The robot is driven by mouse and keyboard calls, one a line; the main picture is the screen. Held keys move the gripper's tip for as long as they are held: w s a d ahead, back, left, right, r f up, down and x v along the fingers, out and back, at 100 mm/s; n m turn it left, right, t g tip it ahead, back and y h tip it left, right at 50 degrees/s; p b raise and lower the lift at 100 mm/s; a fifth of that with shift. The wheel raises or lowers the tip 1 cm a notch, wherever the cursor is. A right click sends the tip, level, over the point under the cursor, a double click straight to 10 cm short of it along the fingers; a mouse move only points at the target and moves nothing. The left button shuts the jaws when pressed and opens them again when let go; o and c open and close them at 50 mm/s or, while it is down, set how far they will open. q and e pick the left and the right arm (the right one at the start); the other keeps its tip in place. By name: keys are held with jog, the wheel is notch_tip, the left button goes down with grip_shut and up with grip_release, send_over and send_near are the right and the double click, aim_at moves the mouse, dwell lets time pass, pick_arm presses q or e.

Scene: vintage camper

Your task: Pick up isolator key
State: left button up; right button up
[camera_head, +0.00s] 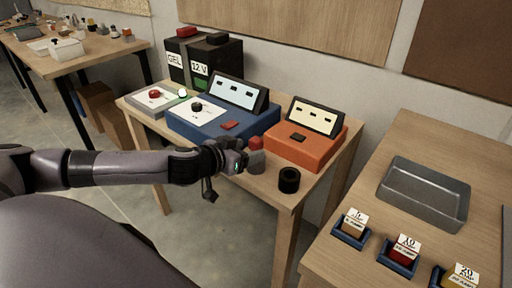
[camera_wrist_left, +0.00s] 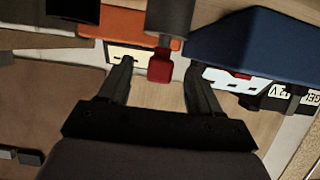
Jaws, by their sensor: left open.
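The isolator key appears to be the small red piece (camera_head: 256,142) on top of a short grey cylinder (camera_head: 257,161) near the front edge of the bench, between the blue and orange units. In the left wrist view the scene looks upside down; the red key (camera_wrist_left: 160,66) hangs below the grey cylinder (camera_wrist_left: 168,18). My left gripper (camera_head: 238,160) is just left of the cylinder. In the left wrist view its two fingers (camera_wrist_left: 159,66) are spread, with the red key between the tips in the picture. Contact cannot be told. My right gripper is not in view.
The blue unit (camera_head: 215,128) and orange unit (camera_head: 297,152) stand close behind. A black cup (camera_head: 289,180) is to the right. A grey panel (camera_head: 155,101) and a battery (camera_head: 204,62) are further back. The right table holds a metal tray (camera_head: 424,219) and small fuse holders.

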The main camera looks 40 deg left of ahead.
aim_at(252, 147)
pick_arm(q)
jog(key=shift+w, duration=0.5)
jog(key=shift+p+x, duration=0.4)
jog(key=shift+x, duration=1.55)
jog(key=shift+a, duration=0.1)
jog(key=shift+c, duration=0.3)
jog(key=c, duration=1.1)
jog(key=shift+o, duration=0.2)
